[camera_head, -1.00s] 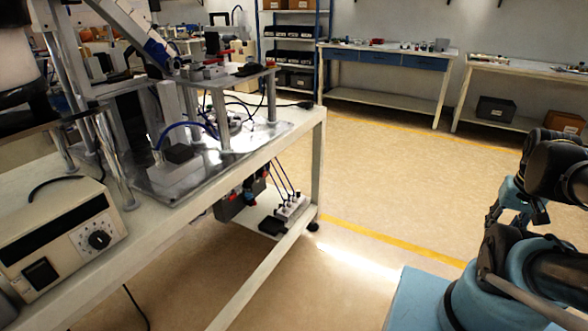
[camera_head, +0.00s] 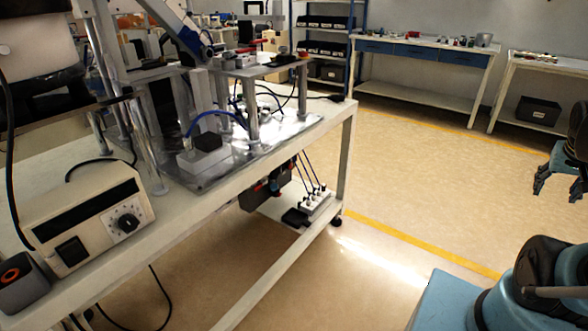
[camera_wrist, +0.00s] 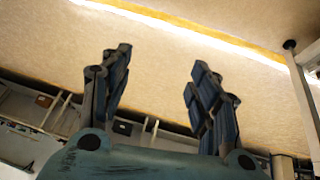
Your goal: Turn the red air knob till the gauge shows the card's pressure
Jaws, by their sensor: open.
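Under the front bench, a small red part (camera_head: 275,184) shows on a dark unit hanging below the bench top. It is too small to tell whether it is the air knob. I cannot make out a gauge or a card in either view. My gripper (camera_head: 560,186) is at the right edge in the head view, over open floor and well away from the bench. In the wrist view my gripper (camera_wrist: 160,88) has its two dark fingers spread apart, with nothing between them.
A beige control box (camera_head: 88,222) with a black dial stands on the front bench (camera_head: 255,165). A dark box (camera_head: 22,288) with an orange-red button is at lower left. The floor (camera_head: 400,170) between bench and gripper is clear.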

